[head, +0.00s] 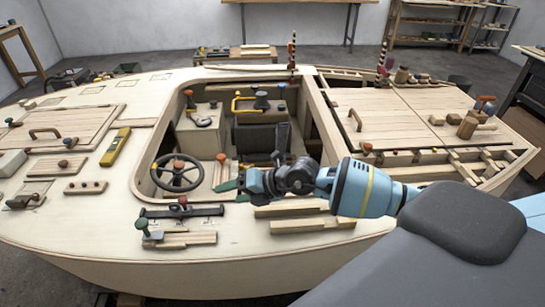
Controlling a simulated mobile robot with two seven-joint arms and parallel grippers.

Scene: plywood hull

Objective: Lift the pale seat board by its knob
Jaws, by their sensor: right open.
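My right gripper (228,187) reaches in from the right over the near edge of the cockpit, its green fingers pointing left and open, with nothing seen between them. Inside the cockpit, a pale seat board (203,113) lies on the left side, beyond the gripper, with small fittings on it. An orange-brown knob (221,157) stands just beyond the fingers in the picture; I cannot tell which board it belongs to. A dark rounded knob (262,100) shows at the cockpit's back. The gripper appears apart from these knobs. My left gripper is out of view.
A dark steering wheel (178,174) stands left of the gripper. Loose wood strips (312,225) and a black rail fitting (182,211) lie on the near deck. A yellow level (115,147) lies on the left deck. A slatted hatch (370,117) lies right of the cockpit.

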